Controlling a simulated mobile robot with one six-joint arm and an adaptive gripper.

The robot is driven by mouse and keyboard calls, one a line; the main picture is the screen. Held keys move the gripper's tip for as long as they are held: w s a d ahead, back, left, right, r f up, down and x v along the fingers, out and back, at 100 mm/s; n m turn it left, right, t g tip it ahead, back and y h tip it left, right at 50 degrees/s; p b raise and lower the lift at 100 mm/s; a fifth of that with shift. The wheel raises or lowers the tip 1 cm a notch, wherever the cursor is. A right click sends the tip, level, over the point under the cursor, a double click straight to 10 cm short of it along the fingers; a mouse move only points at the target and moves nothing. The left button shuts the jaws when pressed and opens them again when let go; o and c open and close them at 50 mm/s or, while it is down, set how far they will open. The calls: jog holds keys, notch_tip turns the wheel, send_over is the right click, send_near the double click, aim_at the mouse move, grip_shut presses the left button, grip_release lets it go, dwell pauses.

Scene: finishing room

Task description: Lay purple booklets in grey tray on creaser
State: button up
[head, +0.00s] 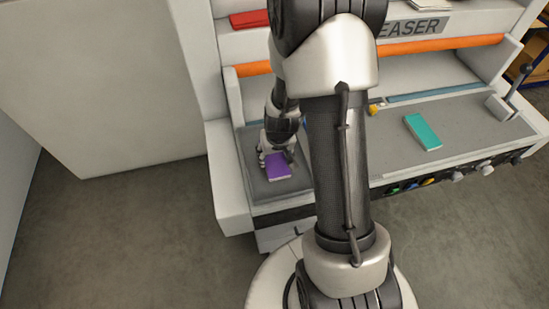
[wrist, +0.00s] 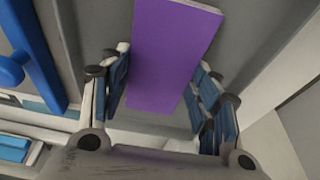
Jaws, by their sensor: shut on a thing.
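A purple booklet (head: 278,167) is at the grey tray (head: 252,180) on the left end of the creaser's bed. My gripper (head: 275,153) is shut on it from above. In the wrist view the purple booklet (wrist: 175,50) lies between the two blue-padded fingers of my gripper (wrist: 163,82), with grey surface behind it. I cannot tell whether the booklet touches the tray floor or hangs just above it. No other purple booklet shows. My arm hides the middle of the creaser.
A teal booklet (head: 423,132) lies on the bed to the right. A lever (head: 513,93) stands at the far right, and knobs (head: 463,171) line the front edge. A red item (head: 249,19) is on the upper shelf. An orange bar (head: 440,44) crosses the machine.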

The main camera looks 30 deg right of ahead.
jog(key=shift+r, duration=0.1)
jog(key=shift+f, duration=0.25)
jog(key=o, duration=1.2)
jog(key=shift+r, duration=0.15)
